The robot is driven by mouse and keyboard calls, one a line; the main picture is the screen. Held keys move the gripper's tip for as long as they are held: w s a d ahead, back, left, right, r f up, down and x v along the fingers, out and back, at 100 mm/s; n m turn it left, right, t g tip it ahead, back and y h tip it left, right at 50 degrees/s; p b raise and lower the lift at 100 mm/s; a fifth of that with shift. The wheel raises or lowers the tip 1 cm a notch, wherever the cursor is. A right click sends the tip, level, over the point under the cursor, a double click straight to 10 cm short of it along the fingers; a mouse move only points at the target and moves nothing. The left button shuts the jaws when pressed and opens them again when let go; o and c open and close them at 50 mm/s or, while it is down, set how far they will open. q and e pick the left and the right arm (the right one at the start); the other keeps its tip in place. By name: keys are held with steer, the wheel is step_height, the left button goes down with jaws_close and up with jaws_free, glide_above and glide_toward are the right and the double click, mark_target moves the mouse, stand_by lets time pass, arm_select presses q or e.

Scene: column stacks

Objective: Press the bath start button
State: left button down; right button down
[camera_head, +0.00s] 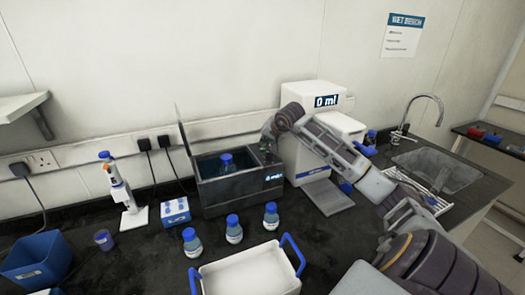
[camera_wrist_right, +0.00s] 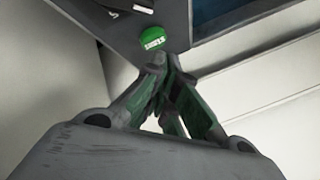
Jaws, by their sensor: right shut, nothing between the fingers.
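The bath (camera_head: 232,192) is a dark grey open box at the back of the counter, with a small lit display at its front right corner. A blue-capped bottle (camera_head: 227,164) stands in it. The round green start button (camera_wrist_right: 153,42), with white lettering, shows on the bath's top panel in the wrist view. My right gripper (camera_wrist_right: 167,62) is shut and empty, its fingertips right beside the button's lower edge; I cannot tell whether they touch it. In the head view the right gripper (camera_head: 267,143) is over the bath's right end. My left gripper is not in view.
A white dispenser (camera_head: 300,150) reading 0 ml stands right of the bath, behind my right arm. Several blue-capped bottles (camera_head: 233,230) and a white tray (camera_head: 250,275) with blue handles stand in front. A pipette stand (camera_head: 133,218) and blue bin (camera_head: 38,260) are left.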

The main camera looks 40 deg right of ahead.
mark_target(265, 148)
steer(key=shift+f, duration=0.25)
steer(key=shift+f+b, duration=0.45)
steer(key=shift+b, duration=0.25)
stand_by(1.1)
steer(key=shift+r, duration=0.25)
steer(key=shift+r+p, duration=0.35)
steer(key=shift+r, duration=0.3)
steer(key=shift+r, duration=0.1)
stand_by(0.4)
steer(key=shift+r+p, duration=1.45)
steer(key=shift+r, duration=0.95)
steer(key=shift+f, duration=0.1)
